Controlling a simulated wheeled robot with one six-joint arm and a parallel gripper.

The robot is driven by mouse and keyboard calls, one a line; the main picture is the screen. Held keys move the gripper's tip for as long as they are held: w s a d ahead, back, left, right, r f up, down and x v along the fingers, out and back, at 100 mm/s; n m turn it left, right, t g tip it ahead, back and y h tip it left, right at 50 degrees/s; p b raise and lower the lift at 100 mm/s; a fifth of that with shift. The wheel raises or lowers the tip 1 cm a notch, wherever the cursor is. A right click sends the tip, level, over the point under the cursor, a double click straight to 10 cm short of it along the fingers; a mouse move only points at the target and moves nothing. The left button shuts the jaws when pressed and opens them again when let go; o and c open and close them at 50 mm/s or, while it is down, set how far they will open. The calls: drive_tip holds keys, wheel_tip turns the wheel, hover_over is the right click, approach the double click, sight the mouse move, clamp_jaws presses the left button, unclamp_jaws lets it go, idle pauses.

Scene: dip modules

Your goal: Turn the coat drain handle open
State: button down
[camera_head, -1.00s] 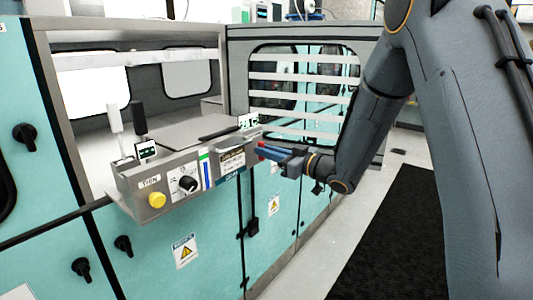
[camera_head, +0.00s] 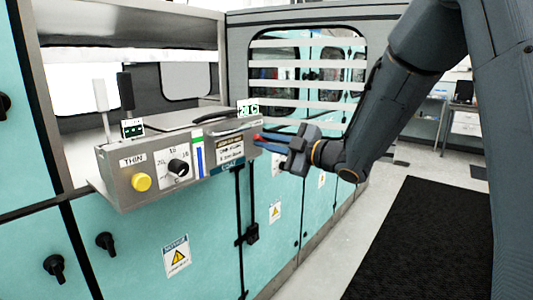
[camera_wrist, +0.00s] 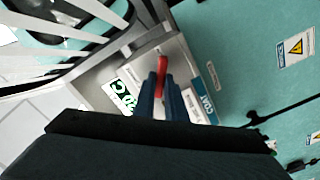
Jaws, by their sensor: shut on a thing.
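The red coat drain handle (camera_head: 257,137) sticks out from the right end of the steel control box (camera_head: 112,183). In the wrist view the red handle (camera_wrist: 162,63) lies between the tips of my blue fingers. My gripper (camera_head: 264,141) is shut on the handle, and its fingers (camera_wrist: 160,84) hide the handle's lower part. A blue COAT label (camera_head: 228,168) is on the box's front near the handle; it also shows in the wrist view (camera_wrist: 208,109).
The box also carries a yellow button (camera_head: 141,182), a black knob (camera_head: 178,167) and a green-lit display (camera_head: 249,107). White slats (camera_head: 305,77) cross a window behind my gripper. Teal cabinet doors lie below. Open floor and a black mat (camera_head: 425,240) are at the right.

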drive_tip(key=n+b, duration=0.2)
drive_tip(key=b, duration=0.1)
drive_tip(key=n+b, duration=0.5)
drive_tip(key=b, duration=0.1)
drive_tip(key=shift+s+f, duration=0.1)
drive_tip(key=shift+f, duration=0.2)
drive_tip(key=shift+n, duration=0.3)
drive_tip(key=c, duration=1.8)
unclamp_jaws()
drive_tip(key=shift+r, duration=0.1)
drive_tip(key=b+v, duration=0.1)
drive_tip(key=v, duration=0.6)
drive_tip(key=shift+s+d, duration=0.25)
